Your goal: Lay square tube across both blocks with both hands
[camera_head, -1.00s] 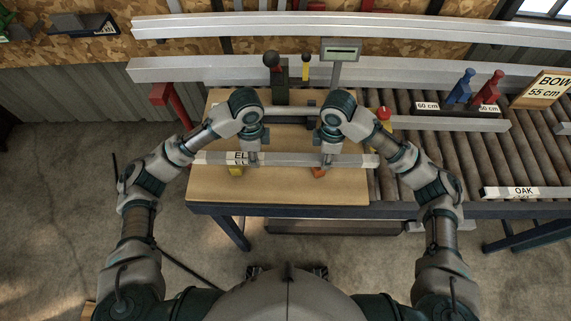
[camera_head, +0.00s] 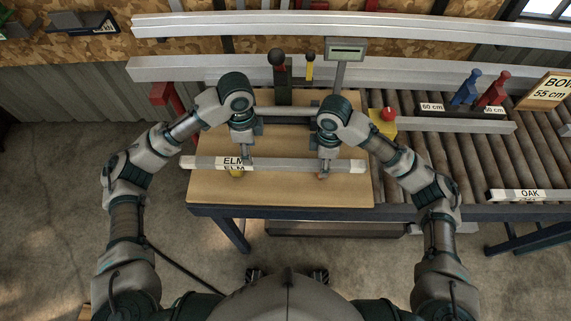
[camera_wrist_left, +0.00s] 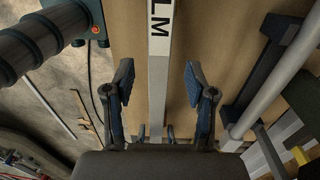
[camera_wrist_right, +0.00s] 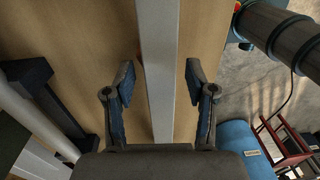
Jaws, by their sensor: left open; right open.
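The square tube (camera_head: 285,165), grey with a white ELM label, lies level across the wooden table (camera_head: 290,192). My left gripper (camera_head: 246,157) is over the tube beside the label. In the left wrist view its open fingers (camera_wrist_left: 158,82) stand apart on either side of the tube (camera_wrist_left: 157,100). My right gripper (camera_head: 325,165) is over the tube's right part. In the right wrist view its open fingers (camera_wrist_right: 160,80) straddle the tube (camera_wrist_right: 158,60) without touching it.
A display on a post (camera_head: 346,52) and a black-knobbed lever (camera_head: 277,58) stand behind the table. A red button on a yellow box (camera_head: 387,117) is at its back right. A roller conveyor (camera_head: 440,160) holds a piece labelled OAK (camera_head: 530,195).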

